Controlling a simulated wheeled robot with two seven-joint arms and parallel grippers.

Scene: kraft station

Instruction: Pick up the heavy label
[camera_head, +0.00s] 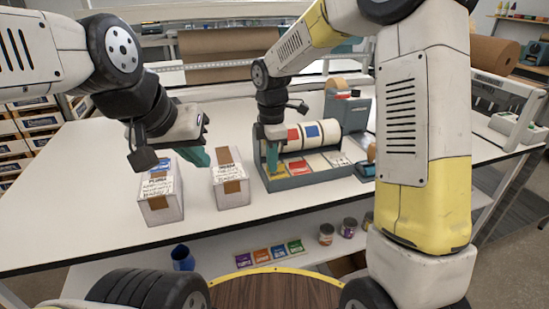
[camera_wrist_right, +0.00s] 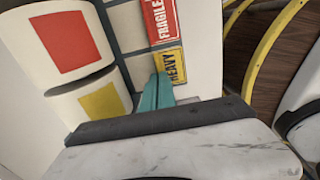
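The heavy label is yellow with "HEAVY" printed on it. It shows in the right wrist view (camera_wrist_right: 174,68) and, partly hidden, at the front left of the grey label tray in the head view (camera_head: 278,172). My right gripper (camera_head: 272,158) points down over this end of the tray. In the right wrist view its teal fingers (camera_wrist_right: 162,88) appear close together at the label's edge; whether they grip it I cannot tell. My left gripper (camera_head: 197,157) hangs above and between two boxes, its fingers overlapping from this angle, and nothing shows in it.
The grey tray (camera_head: 310,180) also holds a red fragile label (camera_wrist_right: 161,20), other labels and large rolls (camera_head: 327,132) behind. Two white boxes (camera_head: 160,200) (camera_head: 231,187) stand left of it. White tabletop (camera_head: 80,190) is clear at far left. Cans and coloured packets sit on the lower shelf.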

